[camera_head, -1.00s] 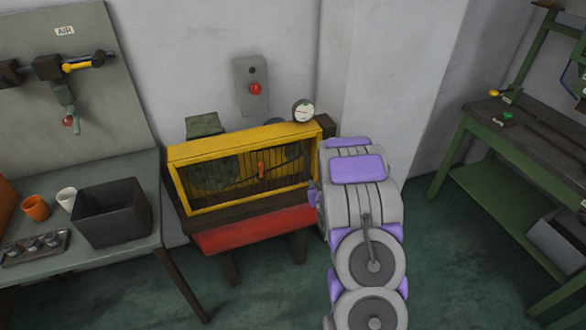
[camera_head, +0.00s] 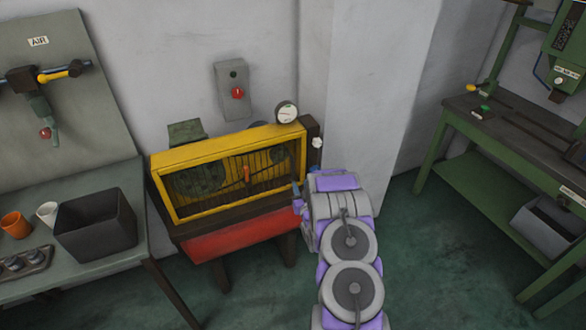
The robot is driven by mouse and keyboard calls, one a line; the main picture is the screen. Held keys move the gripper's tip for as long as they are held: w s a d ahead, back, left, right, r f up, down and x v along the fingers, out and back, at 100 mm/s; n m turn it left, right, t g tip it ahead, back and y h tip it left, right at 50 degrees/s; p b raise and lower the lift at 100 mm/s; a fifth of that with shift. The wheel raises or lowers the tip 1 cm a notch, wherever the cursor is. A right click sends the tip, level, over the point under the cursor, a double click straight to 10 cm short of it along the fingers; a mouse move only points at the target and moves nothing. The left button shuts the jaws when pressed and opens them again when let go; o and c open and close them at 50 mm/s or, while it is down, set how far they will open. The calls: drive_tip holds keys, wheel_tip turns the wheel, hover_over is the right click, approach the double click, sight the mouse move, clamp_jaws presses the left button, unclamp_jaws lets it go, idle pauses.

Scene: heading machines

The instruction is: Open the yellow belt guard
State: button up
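The yellow belt guard (camera_head: 163,196) is a framed cover with dark bars on the front of a machine against the wall. It looks closed. A small orange handle (camera_head: 246,174) stands upright near the middle of its bars, with belt pulleys visible behind. My gripper (camera_head: 298,196) is at the guard's lower right corner, at the end of my grey and purple arm. Only a small dark part of it shows past the arm, so its fingers cannot be made out. I cannot tell whether it touches the machine. It is apart from the orange handle.
A red panel (camera_head: 238,238) is below the guard. A wall box with a red knob (camera_head: 238,92) and a round gauge (camera_head: 287,112) are above. A table with a dark bin (camera_head: 95,225) stands left, a green bench (camera_head: 445,112) right. Floor between is clear.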

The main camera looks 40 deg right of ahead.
sight(293, 168)
drive_tip(key=b+x, duration=0.1)
drive_tip(key=x, duration=1)
drive_tip(key=shift+w+f, duration=0.15)
drive_tip(key=shift+w+b, duration=0.3)
drive_tip(key=shift+w, duration=0.05)
drive_tip(key=shift+c, duration=0.2)
clamp_jaws()
